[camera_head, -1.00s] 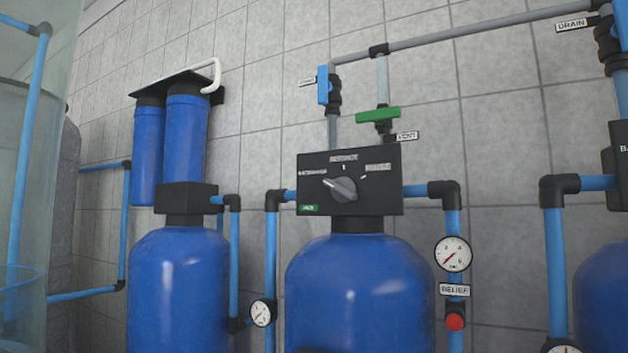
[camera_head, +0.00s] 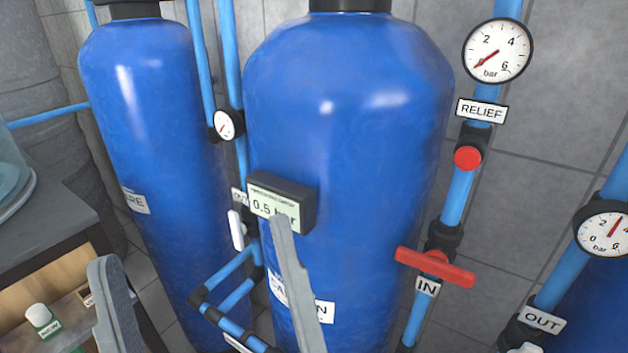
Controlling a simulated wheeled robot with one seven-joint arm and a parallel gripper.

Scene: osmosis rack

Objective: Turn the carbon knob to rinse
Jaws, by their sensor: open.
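The carbon knob and its black head box are out of view above the top edge. The large blue tank (camera_head: 350,130) in the middle carries a white label (camera_head: 318,307), partly hidden by a finger, with letters that fit "carbon". Only the tank's dark neck (camera_head: 350,4) shows at the top. My gripper (camera_head: 192,243) shows at the bottom as two grey fingers, spread wide apart and empty. Its right finger overlaps the tank in the picture, just below a small display box (camera_head: 280,204) reading 0.5 bar. I cannot tell if it touches.
A second blue tank (camera_head: 150,120) stands left. Right of the middle tank are a gauge (camera_head: 497,50), a red relief button (camera_head: 467,158) and a red IN valve handle (camera_head: 434,267). Blue pipes (camera_head: 235,328) run low between the tanks. A grey-topped table (camera_head: 50,222) stands at left.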

